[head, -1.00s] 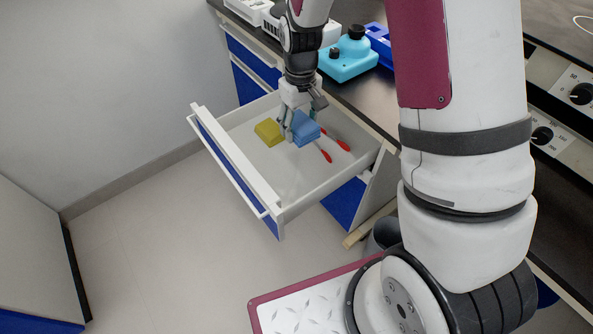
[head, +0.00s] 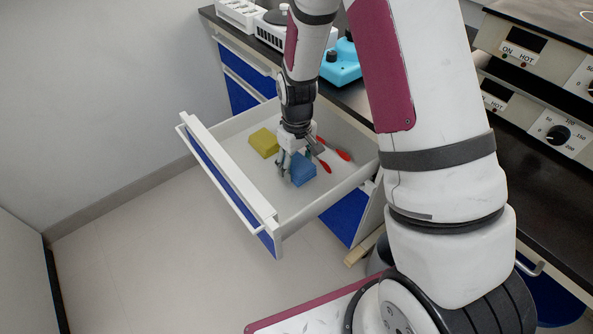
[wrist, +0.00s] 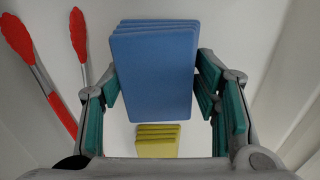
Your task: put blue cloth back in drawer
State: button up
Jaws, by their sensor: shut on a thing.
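The blue cloth (head: 304,171), a folded block-like stack, is between the fingers of my gripper (head: 297,166), over the floor of the open drawer (head: 230,167). In the wrist view the cloth (wrist: 152,75) fills the space between the teal finger pads (wrist: 160,88), and my gripper is shut on it. The cloth is inside the outline of the drawer walls. Whether its underside touches the drawer floor is hard to tell.
A yellow cloth (head: 264,142) lies in the drawer, left of the blue one. Red-tipped tongs (head: 341,154) lie on the right, near the counter. The drawer's front part is bare. A turquoise device (head: 341,66) stands on the black counter above.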

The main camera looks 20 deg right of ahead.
aim_at(297, 163)
jog(key=shift+f, duration=1.2)
jog(key=shift+f+b, duration=0.1)
jog(key=shift+b, duration=0.2)
jog(key=o, duration=1.1)
notch_tip(297, 163, up, 12)
jog(key=p, duration=0.3)
jog(key=shift+r, duration=0.2)
